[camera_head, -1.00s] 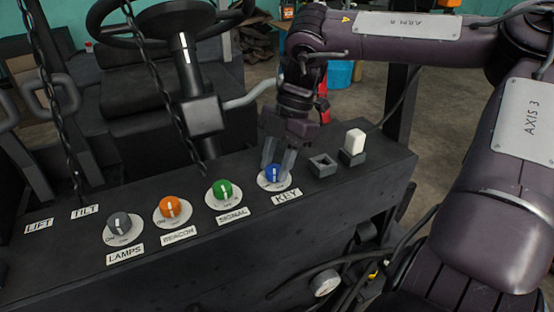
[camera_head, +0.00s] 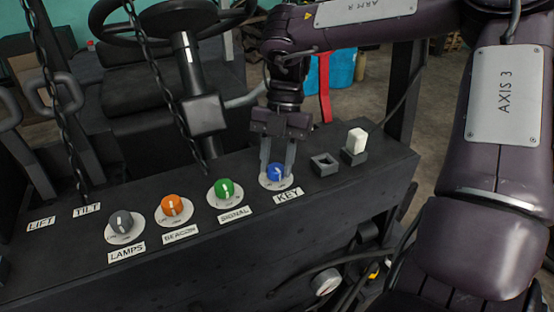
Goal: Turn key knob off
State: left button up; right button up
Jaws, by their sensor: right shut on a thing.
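The blue key knob (camera_head: 276,174) sits on a round white plate on the black panel, above the KEY label (camera_head: 288,195). My right gripper (camera_head: 277,168) comes down from above with one finger on each side of the knob, shut on it. The knob's white mark shows between the fingers, but the fingers hide part of the plate, and its small lettering is too small to read. My left gripper is not in view.
Green signal (camera_head: 225,189), orange beacon (camera_head: 173,208) and grey lamps (camera_head: 121,222) knobs line the panel to the left. The steering wheel (camera_head: 158,14) and hanging chains are behind.

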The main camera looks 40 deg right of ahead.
jog(key=shift+r, duration=0.1)
jog(key=o, duration=1)
jog(key=shift+w+d+r, duration=0.15)
jog(key=shift+d+r, duration=0.1)
jog(key=shift+r, duration=0.05)
jog(key=v, duration=0.7)
jog(key=shift+a, duration=0.1)
